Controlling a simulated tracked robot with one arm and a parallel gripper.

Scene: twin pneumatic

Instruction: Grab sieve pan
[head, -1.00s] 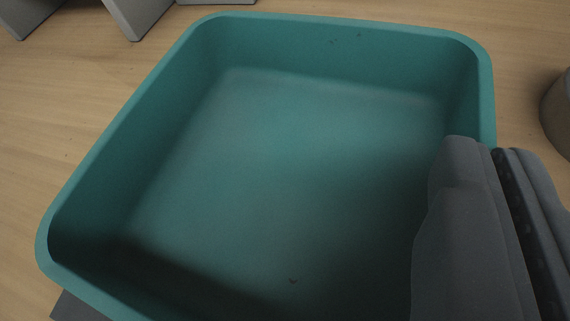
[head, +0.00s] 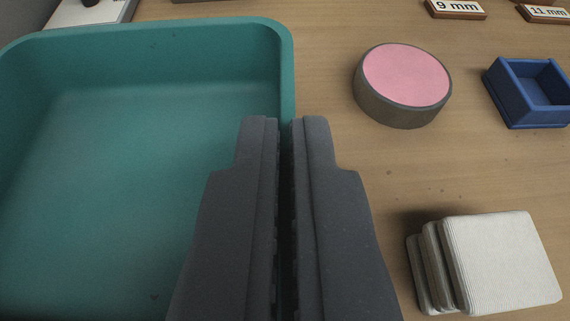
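A large teal square pan (head: 279,40) with rounded corners and an empty floor fills the left side of the head view. A round dark grey dish with a pink top (head: 406,82) stands apart on the right. No label shows which of them is the sieve pan. My gripper (head: 285,122) points forward at the teal pan's right wall. Its two dark fingers are close together, with a narrow gap lined up with the rim. The left finger covers part of the pan's inside and the right finger is outside. The fingers hide the near part of that wall, so contact is unclear.
Several whitish ribbed square pads (head: 503,265) lie at the lower right. A blue open box (head: 530,92) is at the right. Size labels, one reading 9 mm (head: 456,9), stand at the back. Bare wooden table (head: 400,170) lies between them.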

